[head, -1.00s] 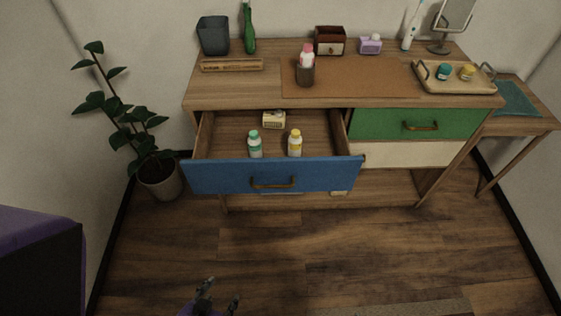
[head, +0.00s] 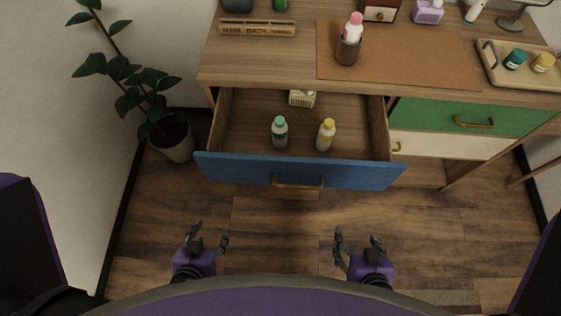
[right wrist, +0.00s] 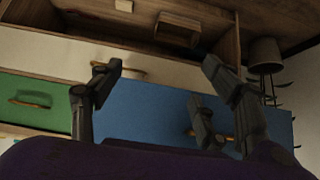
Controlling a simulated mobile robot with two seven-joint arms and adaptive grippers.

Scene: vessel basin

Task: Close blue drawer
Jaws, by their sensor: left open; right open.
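The blue drawer (head: 290,172) stands pulled out of the wooden dresser, with a brass handle (head: 298,181) on its front. Inside it are a green-capped bottle (head: 280,133), a yellow-capped bottle (head: 325,136) and a small box (head: 302,98) at the back. My left gripper (head: 206,238) is open and empty, in front of and below the drawer's left part. My right gripper (head: 358,242) is open and empty, in front of its right part. In the right wrist view the blue front (right wrist: 160,112) shows beyond the open fingers (right wrist: 165,75), with no contact visible.
A green drawer (head: 455,117) and a cream drawer (head: 450,146) at the right are shut. A potted plant (head: 172,138) stands left. Wooden floor before the drawer is clear.

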